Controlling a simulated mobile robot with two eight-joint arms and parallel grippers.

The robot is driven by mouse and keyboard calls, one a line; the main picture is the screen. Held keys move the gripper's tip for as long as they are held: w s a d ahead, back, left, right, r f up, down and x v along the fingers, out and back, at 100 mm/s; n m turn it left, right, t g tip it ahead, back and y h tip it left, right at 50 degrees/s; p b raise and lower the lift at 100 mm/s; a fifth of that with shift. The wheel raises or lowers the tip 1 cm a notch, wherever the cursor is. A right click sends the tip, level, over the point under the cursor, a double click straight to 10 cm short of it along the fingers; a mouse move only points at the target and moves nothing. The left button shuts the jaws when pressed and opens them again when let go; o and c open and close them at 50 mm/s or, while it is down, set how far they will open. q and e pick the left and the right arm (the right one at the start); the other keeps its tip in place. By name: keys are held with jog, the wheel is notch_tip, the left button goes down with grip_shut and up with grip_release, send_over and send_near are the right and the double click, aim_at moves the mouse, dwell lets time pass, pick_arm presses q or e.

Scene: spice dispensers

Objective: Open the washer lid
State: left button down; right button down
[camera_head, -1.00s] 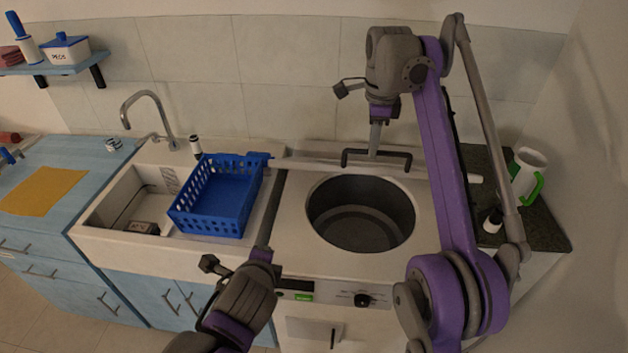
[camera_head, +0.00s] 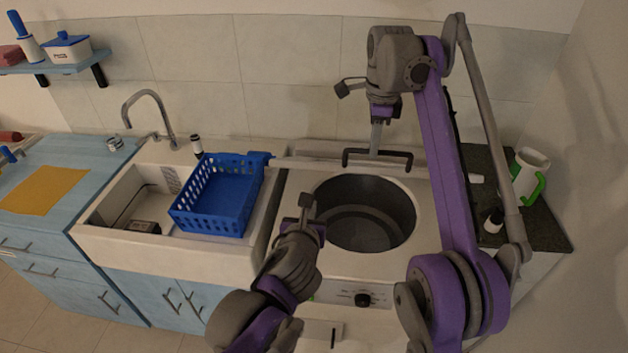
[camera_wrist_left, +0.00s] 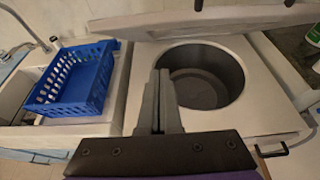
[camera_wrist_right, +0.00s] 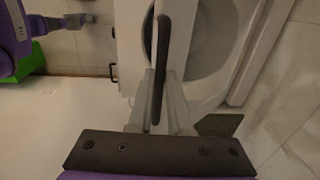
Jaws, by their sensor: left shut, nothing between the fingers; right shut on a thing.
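The white washer (camera_head: 420,215) has its round drum opening (camera_head: 365,212) uncovered. Its lid (camera_head: 310,165) is raised at the back and shows nearly edge-on; it also shows in the left wrist view (camera_wrist_left: 220,20). My right gripper (camera_head: 376,140) reaches down at the back, shut on the lid's dark handle (camera_head: 350,158). The handle runs between the fingers in the right wrist view (camera_wrist_right: 162,50). My left gripper (camera_head: 306,205) is shut and empty, over the washer's left side near the opening's rim. Its closed fingers (camera_wrist_left: 162,85) show in the left wrist view.
A blue basket (camera_head: 225,200) sits on the sink (camera_head: 115,220) left of the washer. The wall is close behind the washer.

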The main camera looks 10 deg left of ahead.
aim_at(316, 165)
jog(key=shift+w+f, duration=0.2)
jog(key=shift+w, duration=0.05)
pick_arm(q)
jog(key=w, duration=0.8)
jog(key=shift+r, duration=0.4)
jog(key=shift+w+r, duration=0.35)
jog(key=shift+r, duration=0.2)
jog(key=shift+w+r, duration=0.35)
jog(key=shift+r, duration=0.2)
jog(key=shift+w+r, duration=0.1)
jog(key=shift+r, duration=0.1)
pick_arm(e)
jog(key=shift+s+r, duration=0.1)
jog(key=shift+s, duration=0.1)
jog(key=c, duration=0.8)
grip_release()
jog(key=shift+c, duration=0.2)
jog(key=shift+r, duration=0.1)
pick_arm(q)
jog(key=shift+f, duration=0.1)
pick_arm(e)
jog(key=shift+s, duration=0.15)
